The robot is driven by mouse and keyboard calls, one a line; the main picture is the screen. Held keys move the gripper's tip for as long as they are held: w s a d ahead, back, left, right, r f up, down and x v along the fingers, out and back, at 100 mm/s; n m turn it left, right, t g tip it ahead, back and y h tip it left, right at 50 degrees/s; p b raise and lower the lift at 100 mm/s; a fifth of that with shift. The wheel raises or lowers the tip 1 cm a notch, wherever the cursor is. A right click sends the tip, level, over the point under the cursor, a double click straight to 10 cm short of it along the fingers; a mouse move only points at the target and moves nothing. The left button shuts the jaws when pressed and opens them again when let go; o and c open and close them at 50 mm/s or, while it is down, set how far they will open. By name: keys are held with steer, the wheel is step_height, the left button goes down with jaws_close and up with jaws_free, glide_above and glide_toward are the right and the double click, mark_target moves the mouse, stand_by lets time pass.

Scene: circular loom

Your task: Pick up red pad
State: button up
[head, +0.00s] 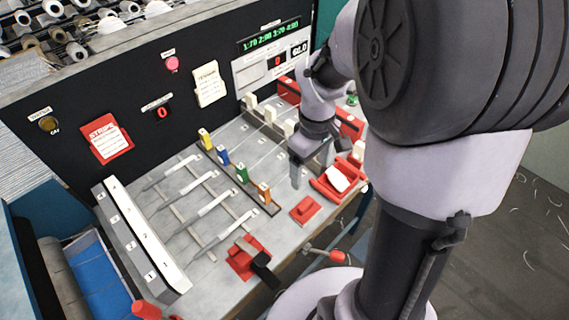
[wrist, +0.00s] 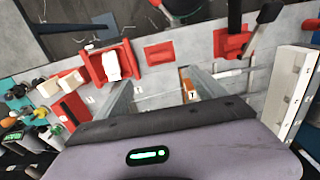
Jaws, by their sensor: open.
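The red pad (head: 306,209) is a small flat red square lying on the grey bench top near its front edge, between a red tray and a red lever base. In the wrist view the red pad (wrist: 159,53) lies beyond the fingertips, roughly centred between them. My gripper (head: 309,168) is open and empty. It hangs above the bench, behind the red pad and apart from it. Its two fingers also show spread in the wrist view (wrist: 162,80).
A red tray (head: 326,190) holding a white item stands right of the pad. A red lever base (head: 239,264) with a black handle stands to its left. Coloured blocks, including an orange one (head: 264,189), stand in a row behind. The bench around the pad is bare.

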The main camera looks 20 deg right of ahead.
mark_target(306, 203)
step_height(306, 203, down, 17)
steer(key=b, duration=0.6)
steer(key=c, duration=1.6)
